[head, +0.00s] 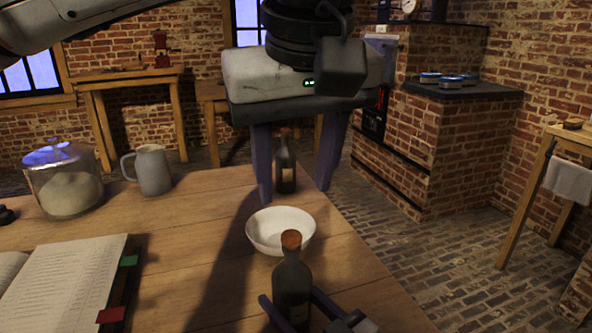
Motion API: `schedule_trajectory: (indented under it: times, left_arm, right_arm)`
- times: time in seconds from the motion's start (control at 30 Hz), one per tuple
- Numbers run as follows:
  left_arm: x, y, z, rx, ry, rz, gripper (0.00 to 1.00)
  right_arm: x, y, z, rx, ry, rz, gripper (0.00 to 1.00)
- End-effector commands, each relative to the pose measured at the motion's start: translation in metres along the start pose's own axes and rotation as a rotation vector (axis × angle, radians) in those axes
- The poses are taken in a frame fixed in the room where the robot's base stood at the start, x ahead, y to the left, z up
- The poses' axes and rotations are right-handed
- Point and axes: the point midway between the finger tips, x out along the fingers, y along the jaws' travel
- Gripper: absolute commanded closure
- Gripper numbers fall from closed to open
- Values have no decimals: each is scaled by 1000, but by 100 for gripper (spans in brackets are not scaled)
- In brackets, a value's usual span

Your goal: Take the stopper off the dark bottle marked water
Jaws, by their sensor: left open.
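A dark bottle (291,280) with a brown cork stopper (291,240) stands upright near the front edge of the table. My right gripper (304,300) has one finger on each side of its lower body; whether they touch it is unclear. A second dark bottle (285,168) with a pale label stands farther back. My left gripper (293,188) points down, open and empty, its fingers framing that bottle in the head view; their depth relative to it is unclear. No label reading water is legible on either bottle.
A white bowl (281,230) stands between the bottles. A glass jar (63,180), a grey mug (151,170) and an open book (62,280) are on the left of the wooden table (190,235). The table's right edge runs past the bottles.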

Motion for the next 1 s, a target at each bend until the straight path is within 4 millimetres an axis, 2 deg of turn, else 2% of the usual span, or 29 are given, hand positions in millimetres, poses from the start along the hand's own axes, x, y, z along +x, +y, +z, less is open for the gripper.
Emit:
schedule_trajectory:
  times: [0.13,0.33,0.8,1.0]
  left_arm:
    - [-4,0,2,150,24,12,54]
    - [6,0,2,200,29,13,54]
    - [90,0,0,197,27,12,54]
    - [110,1,-1,195,29,13,54]
  right_arm:
    - [0,0,0,0,-1,0,89]
    - [0,0,0,0,0,0,89]
    - [0,0,0,0,0,0,89]
    - [0,0,0,0,0,0,89]
